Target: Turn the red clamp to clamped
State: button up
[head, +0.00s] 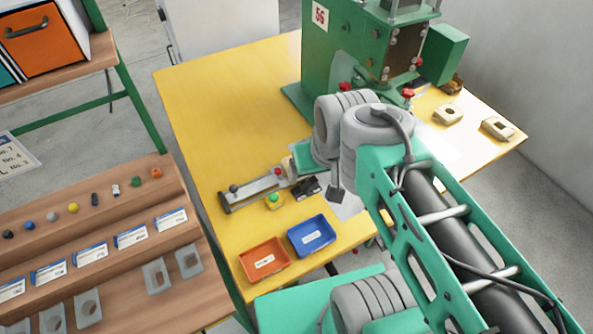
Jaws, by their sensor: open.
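My gripper (307,188) is the small dark part below my wrist, low over the yellow table; its fingers are small and partly hidden by my arm, but it is open. Just left of it lies a grey rail fixture (252,192) with a dark ball knob and a small red knob (278,171). Other red knobs stand at the foot of the green press, one at right (408,93) and one at left (345,86). I cannot tell for sure which red part is the clamp, or its setting. My wrist hides part of the table in front of the press.
The green press (340,45) stands at the table's back. An orange tray (264,260), a blue tray (311,236) and a yellow button box with a green button (273,201) are near the front. Beige parts (447,114) lie at right. The yellow table (215,110) is clear at left.

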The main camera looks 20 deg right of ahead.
aim_at(277, 172)
jog(key=u, duration=2.6)
jog(key=k, duration=0.75)
jog(key=z, duration=0.75)
jog(key=i, duration=0.5)
jog(key=z, duration=0.05)
